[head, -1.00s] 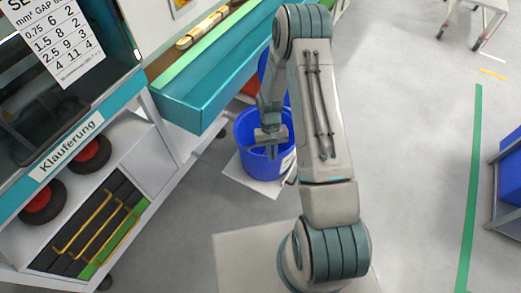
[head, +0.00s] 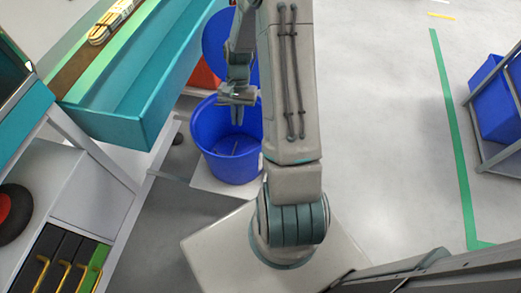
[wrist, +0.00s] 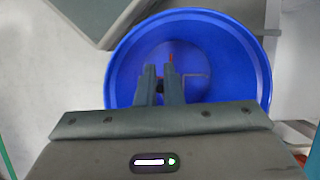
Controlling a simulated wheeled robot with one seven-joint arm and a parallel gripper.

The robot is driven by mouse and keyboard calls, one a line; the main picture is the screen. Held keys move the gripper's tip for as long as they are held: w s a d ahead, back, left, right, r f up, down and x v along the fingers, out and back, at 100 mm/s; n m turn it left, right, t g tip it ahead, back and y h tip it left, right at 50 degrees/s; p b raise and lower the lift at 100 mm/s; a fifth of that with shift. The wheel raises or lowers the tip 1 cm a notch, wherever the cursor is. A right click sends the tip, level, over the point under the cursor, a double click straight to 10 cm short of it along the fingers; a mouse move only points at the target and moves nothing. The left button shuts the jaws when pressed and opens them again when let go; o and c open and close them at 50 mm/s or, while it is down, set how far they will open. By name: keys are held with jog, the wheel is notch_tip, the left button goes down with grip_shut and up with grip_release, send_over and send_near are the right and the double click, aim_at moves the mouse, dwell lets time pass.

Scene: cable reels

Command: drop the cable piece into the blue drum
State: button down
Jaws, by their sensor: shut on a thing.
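The blue drum (head: 232,166) stands open at the top below my gripper (head: 237,112) in the head view. In the wrist view the drum (wrist: 122,62) fills the middle, and my gripper (wrist: 161,72) points down over its opening. The fingers are close together, shut on the cable piece. The piece is very thin and mostly hidden by the fingers; a small red-orange bit (wrist: 170,58) shows just past the tips. A thin bent line (wrist: 196,76) shows against the drum's inside; I cannot tell whether it belongs to the held piece.
A teal bench (head: 135,125) with a tray edge stands left of the drum. Another blue drum (head: 216,38) stands behind, beside something red-orange. Shelves with blue bins (head: 500,105) are at the right. Grey floor between them is clear, with a green line (head: 452,130).

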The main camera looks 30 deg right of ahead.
jog(key=shift+w+d+f+m+b, duration=0.35)
jog(key=shift+d+m+b, duration=0.05)
jog(key=shift+b, duration=0.05)
notch_tip(320, 180, down, 6)
jog(key=b, duration=0.5)
jog(key=shift+a+r, duration=0.1)
jog(key=shift+r, duration=0.05)
jog(key=c, duration=1.5)
grip_release()
jog(key=shift+r, duration=0.15)
jog(key=p+v, duration=0.3)
jog(key=v, duration=1)
jog(key=shift+w+d+r+p, duration=0.15)
jog(key=shift+d+r+p, duration=0.1)
jog(key=shift+p, duration=0.15)
